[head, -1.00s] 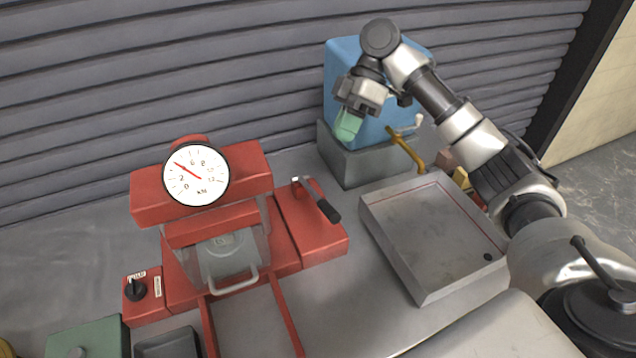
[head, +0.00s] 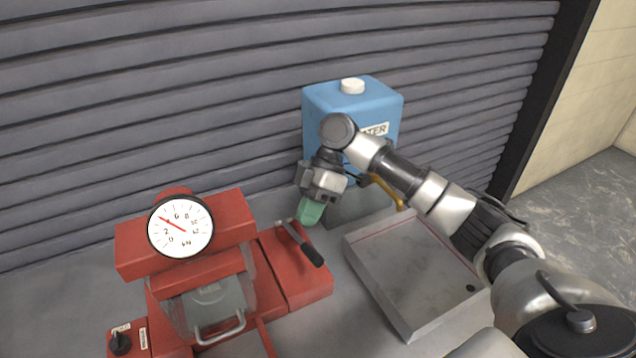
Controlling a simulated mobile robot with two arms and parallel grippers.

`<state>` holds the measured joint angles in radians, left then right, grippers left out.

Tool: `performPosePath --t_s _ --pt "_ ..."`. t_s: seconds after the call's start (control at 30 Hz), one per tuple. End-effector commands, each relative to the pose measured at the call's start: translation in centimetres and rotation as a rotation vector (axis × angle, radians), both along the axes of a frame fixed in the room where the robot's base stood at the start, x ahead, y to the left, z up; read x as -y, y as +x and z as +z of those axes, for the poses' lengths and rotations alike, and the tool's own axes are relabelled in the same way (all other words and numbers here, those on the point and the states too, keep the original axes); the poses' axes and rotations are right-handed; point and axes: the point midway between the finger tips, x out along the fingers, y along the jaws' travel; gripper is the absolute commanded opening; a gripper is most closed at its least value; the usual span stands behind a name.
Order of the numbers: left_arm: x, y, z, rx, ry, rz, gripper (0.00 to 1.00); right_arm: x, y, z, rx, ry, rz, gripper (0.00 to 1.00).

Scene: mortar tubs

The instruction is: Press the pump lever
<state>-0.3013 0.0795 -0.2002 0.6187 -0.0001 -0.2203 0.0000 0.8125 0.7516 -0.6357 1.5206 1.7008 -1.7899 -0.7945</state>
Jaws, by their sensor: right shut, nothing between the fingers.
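The pump lever (head: 303,246) has a black handle and a metal end. It sits tilted on a red base block (head: 293,279) to the right of the red press (head: 184,250). A round white dial (head: 181,226) with a red needle is on the press front; the needle points to the upper left. My right gripper (head: 310,214), with green fingertips, is shut and empty. In the picture it is just above and beside the lever's metal end, with a small gap. Whether it is level with the lever in depth I cannot tell. My left gripper is not in view.
A blue water container (head: 350,106) with a white cap stands behind my right arm, with a brass tap (head: 388,190). A shallow grey metal tray (head: 413,271) lies right of the lever. A black knob (head: 120,343) is at lower left. A grey shutter wall (head: 150,90) closes the back.

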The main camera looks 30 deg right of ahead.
Motion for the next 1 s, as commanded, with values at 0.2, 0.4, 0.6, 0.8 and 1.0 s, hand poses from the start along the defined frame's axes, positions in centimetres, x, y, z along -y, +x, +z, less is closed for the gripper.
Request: performPosePath --t_s 0.2,0.4,0.6,0.8,1.0 --pt "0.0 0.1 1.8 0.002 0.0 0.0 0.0 -0.5 -1.3 -3.0 -0.004 -0.002 -0.001 0.0" --pt "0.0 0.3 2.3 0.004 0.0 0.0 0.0 -0.3 -1.8 -4.7 -0.001 0.0 0.0 0.0" --pt "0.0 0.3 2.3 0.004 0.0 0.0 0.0 -0.3 -1.9 -5.0 0.001 0.0 -0.001 0.0" --pt "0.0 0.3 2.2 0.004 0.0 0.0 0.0 -0.2 -1.9 -5.0 0.002 0.0 -0.001 0.0" --pt "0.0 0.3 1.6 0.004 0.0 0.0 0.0 -0.2 -2.1 -5.8 0.038 -0.004 0.0 0.0"
